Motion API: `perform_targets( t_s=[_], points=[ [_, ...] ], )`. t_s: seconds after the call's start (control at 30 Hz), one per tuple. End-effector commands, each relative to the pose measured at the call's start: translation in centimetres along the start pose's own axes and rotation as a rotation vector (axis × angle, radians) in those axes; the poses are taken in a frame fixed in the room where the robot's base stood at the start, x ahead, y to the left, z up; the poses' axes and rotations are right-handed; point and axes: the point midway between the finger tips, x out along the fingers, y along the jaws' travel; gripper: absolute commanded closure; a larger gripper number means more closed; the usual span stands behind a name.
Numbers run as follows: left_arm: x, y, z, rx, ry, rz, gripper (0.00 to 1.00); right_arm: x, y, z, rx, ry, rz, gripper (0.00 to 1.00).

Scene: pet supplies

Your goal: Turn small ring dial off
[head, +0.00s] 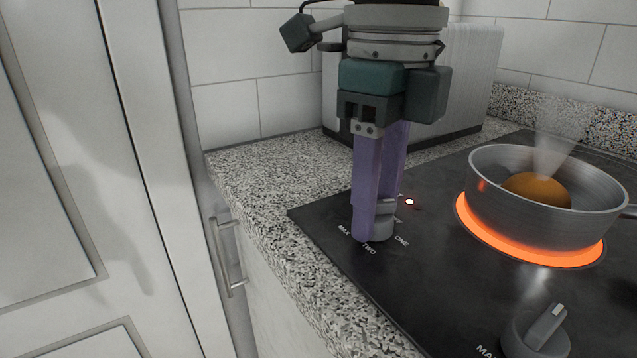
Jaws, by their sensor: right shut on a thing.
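The dial (386,228) at the left of the black stove top is a small grey knob, with labels MAX, TWO and ONE around its near side. My right gripper (376,222) comes down from above with purple fingers shut on this dial, which they partly hide. A small red-white light (410,202) is lit just right of the dial. A second grey dial (537,335) stands at the lower right, apart from the gripper. My left gripper is not in view.
A metal pot (545,198) with a round orange-brown thing in it steams on a glowing orange ring (530,246) at the right. A metal box-like appliance (470,85) stands behind the gripper. The speckled counter (255,190) is clear at the left.

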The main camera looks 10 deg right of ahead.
Motion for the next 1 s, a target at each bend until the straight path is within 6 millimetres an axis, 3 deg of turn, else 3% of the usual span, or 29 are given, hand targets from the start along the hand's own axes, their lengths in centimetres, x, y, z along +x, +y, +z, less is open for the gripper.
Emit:
perform_targets(
  t_s=[0.5,1.0],
  points=[
    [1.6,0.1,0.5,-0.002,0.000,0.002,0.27,0.0,0.0,0.0,-0.375,-0.001,0.001,1.00],
    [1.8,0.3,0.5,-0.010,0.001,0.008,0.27,-0.1,0.0,0.0,-0.469,-0.001,0.000,1.00]
  ],
)
